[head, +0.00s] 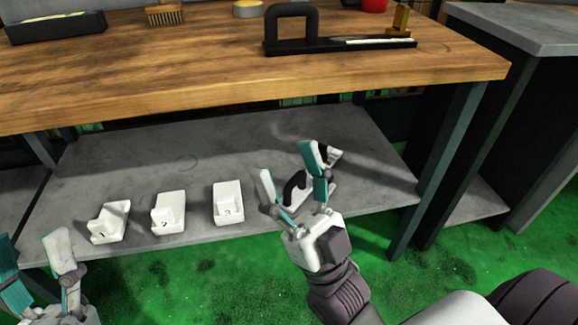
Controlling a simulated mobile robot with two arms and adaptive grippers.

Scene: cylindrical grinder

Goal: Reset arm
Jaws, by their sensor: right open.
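My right gripper (288,172) is open, its two teal-and-white fingers spread and pointing up and away over the front of the grey lower shelf (230,155). My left gripper (32,252) is at the lower left, in front of the shelf's edge. Its fingers are apart and empty, and its base is cut off by the frame.
White blocks numbered 1 (108,222), 2 (168,213) and 3 (228,203) stand along the shelf. The wooden bench top (200,75) overhangs it, holding a black tray (58,28), a brush (164,14) and a black-handled tool (292,28). A table leg (437,170) stands to the right.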

